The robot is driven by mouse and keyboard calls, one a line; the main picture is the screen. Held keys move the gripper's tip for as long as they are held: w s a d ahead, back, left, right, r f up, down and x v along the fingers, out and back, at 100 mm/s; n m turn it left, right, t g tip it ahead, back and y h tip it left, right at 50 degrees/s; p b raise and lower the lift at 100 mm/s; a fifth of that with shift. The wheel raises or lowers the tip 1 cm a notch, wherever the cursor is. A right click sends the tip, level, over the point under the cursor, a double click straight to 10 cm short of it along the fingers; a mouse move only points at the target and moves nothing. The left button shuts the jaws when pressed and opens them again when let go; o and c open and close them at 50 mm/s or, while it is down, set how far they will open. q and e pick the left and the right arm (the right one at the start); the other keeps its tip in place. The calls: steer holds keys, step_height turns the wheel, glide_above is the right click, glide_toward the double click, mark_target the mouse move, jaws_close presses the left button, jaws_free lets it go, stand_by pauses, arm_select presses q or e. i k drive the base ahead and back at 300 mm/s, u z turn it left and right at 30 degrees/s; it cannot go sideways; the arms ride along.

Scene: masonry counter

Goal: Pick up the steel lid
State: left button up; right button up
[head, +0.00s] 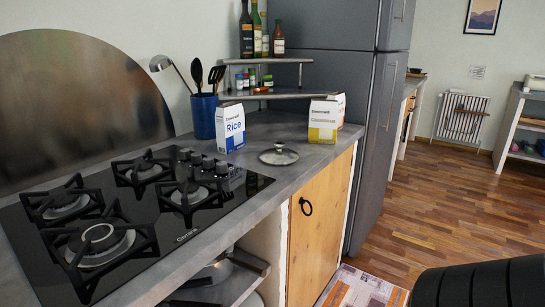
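Neither of my grippers is in view.
A black gas hob (150,215) fills the counter to the left. A Rice box (230,128), a yellow-and-white box (323,122) and a blue utensil holder (204,115) stand behind the lid. A spice shelf (270,96) is farther back, beside a grey fridge (330,60).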

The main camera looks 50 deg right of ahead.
mark_target(278, 155)
steer(key=z, duration=2.95)
steer(key=i, duration=2.25)
steer(key=u, duration=1.3)
